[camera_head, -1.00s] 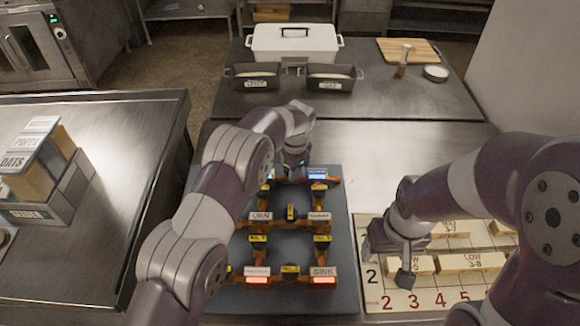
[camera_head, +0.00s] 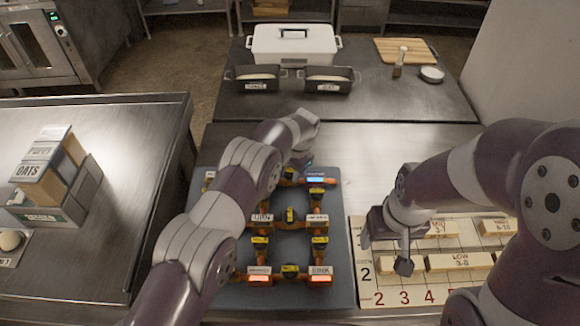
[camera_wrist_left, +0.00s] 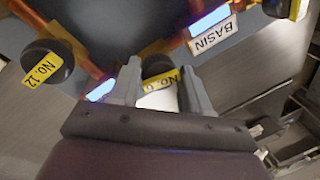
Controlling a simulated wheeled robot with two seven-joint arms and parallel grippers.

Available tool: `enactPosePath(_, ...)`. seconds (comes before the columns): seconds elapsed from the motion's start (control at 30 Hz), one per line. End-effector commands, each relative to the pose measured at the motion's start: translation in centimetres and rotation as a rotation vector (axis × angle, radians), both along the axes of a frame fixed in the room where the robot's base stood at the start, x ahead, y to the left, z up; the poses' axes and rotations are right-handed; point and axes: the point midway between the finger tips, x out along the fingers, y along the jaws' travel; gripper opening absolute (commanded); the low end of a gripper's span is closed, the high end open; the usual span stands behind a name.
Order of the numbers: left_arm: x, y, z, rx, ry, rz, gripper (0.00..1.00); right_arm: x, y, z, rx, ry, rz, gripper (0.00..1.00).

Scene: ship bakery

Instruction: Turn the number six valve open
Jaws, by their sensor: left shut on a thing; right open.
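The number six valve (camera_wrist_left: 157,66) is a black knob with a yellow tag, on orange pipe in the left wrist view. The tag looks upside down and is partly covered. My left gripper (camera_wrist_left: 160,88) has a grey finger on each side of the knob and is shut on it. In the head view my left gripper (camera_head: 302,163) is at the back of the dark valve board (camera_head: 340,265), where the wrist hides the valve. My right gripper (camera_head: 390,250) is open and empty above the numbered board's left side.
Other yellow-tagged valves, including number 12 (camera_wrist_left: 46,66), and a BASIN label (camera_wrist_left: 211,34) are close by. The numbered board (camera_head: 385,283) with wooden blocks lies right of the valve board. Bread tins (camera_head: 329,79) stand behind on the steel counter.

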Motion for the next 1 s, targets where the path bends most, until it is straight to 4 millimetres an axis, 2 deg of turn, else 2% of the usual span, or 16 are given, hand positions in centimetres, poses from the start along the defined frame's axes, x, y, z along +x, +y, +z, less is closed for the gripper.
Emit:
enactPosePath(0.03,-0.6,0.0,-0.8,0.004,0.020,0.001,0.17,0.0,0.0,-0.1,0.000,0.000,0.000,0.69)
enactPosePath(0.23,-0.7,0.0,-0.9,0.005,0.020,0.000,0.17,0.0,0.0,-0.1,0.000,0.000,0.000,0.69)
enactPosePath(0.27,-0.7,0.0,-0.9,0.004,0.021,0.000,0.57,0.0,0.0,-0.1,0.000,0.000,0.000,0.69)
enactPosePath(0.3,-0.6,0.0,-0.8,0.004,0.020,0.000,0.69,0.0,0.0,-0.1,0.000,0.000,0.000,0.69)
enactPosePath(0.57,-0.3,0.0,-0.3,0.001,0.009,-0.002,0.69,0.0,0.0,0.0,0.000,0.000,0.000,0.69)
enactPosePath(0.67,-0.3,-0.1,0.6,0.001,0.007,-0.002,0.69,0.0,0.0,0.5,0.000,0.000,0.000,0.69)
enactPosePath(0.77,-0.6,-0.5,3.1,0.001,0.005,-0.002,0.69,0.0,0.0,1.7,0.000,0.000,0.000,0.69)
enactPosePath(0.8,-0.7,-0.7,4.6,0.001,0.006,-0.003,0.69,0.0,0.0,2.9,0.000,0.000,0.000,0.69)
enactPosePath(0.9,-1.1,-1.1,7.6,0.001,0.008,-0.003,0.69,0.0,0.0,5.4,0.000,0.000,0.000,0.69)
enactPosePath(1.0,-1.5,-1.6,10.0,0.003,0.009,-0.002,0.69,0.0,0.0,7.3,0.000,-0.001,0.000,0.69)
